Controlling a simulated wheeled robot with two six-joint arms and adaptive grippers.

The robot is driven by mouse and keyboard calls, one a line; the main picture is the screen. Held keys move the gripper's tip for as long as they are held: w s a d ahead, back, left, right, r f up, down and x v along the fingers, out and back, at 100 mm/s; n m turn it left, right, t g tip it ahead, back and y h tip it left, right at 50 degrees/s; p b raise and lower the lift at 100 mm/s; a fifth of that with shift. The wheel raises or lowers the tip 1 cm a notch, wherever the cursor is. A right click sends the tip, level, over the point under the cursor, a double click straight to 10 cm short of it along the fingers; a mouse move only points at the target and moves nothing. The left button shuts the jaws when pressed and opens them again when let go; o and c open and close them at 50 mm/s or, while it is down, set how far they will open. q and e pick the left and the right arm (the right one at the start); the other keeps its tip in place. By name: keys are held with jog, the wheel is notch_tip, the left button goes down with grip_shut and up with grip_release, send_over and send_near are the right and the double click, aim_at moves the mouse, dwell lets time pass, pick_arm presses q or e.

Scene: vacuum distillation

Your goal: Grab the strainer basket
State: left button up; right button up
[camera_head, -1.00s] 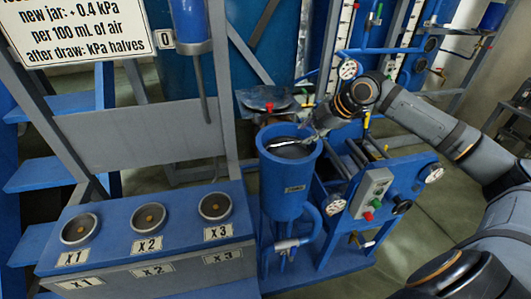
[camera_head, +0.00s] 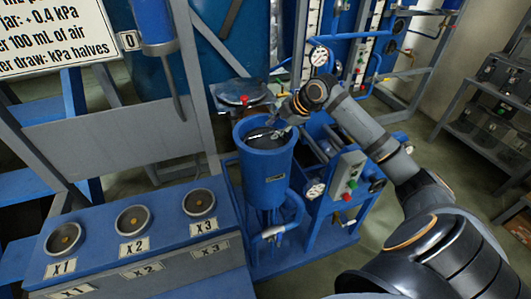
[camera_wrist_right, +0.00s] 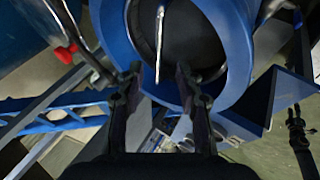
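The strainer basket (camera_head: 266,141) is a dark round insert in the mouth of the blue cylindrical vessel (camera_head: 266,175). In the right wrist view, the basket (camera_wrist_right: 188,30) shows as a dark disc inside the blue rim (camera_wrist_right: 236,40), with a thin metal handle (camera_wrist_right: 160,42) across it. My right gripper (camera_head: 277,132) is at the vessel's top right edge. In the right wrist view, the gripper (camera_wrist_right: 160,82) is open, its fingers apart with the handle's near end in line with the gap. I cannot tell whether they touch. My left gripper is not in view.
A round plate with a red knob (camera_head: 244,99) sits behind the vessel. A panel with buttons and gauges (camera_head: 347,172) stands at its right. A bench with cups marked X1, X2 and X3 (camera_head: 134,221) is at the left. A dark shelf (camera_head: 495,95) stands far right.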

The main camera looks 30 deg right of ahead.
aim_at(266, 134)
jog(key=x, duration=0.4)
jog(key=shift+w+p, duration=0.1)
jog(key=shift+p, duration=0.25)
jog(key=shift+w+f, duration=0.2)
jog(key=shift+f, duration=0.15)
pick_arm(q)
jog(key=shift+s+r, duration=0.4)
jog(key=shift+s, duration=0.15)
pick_arm(e)
grip_shut()
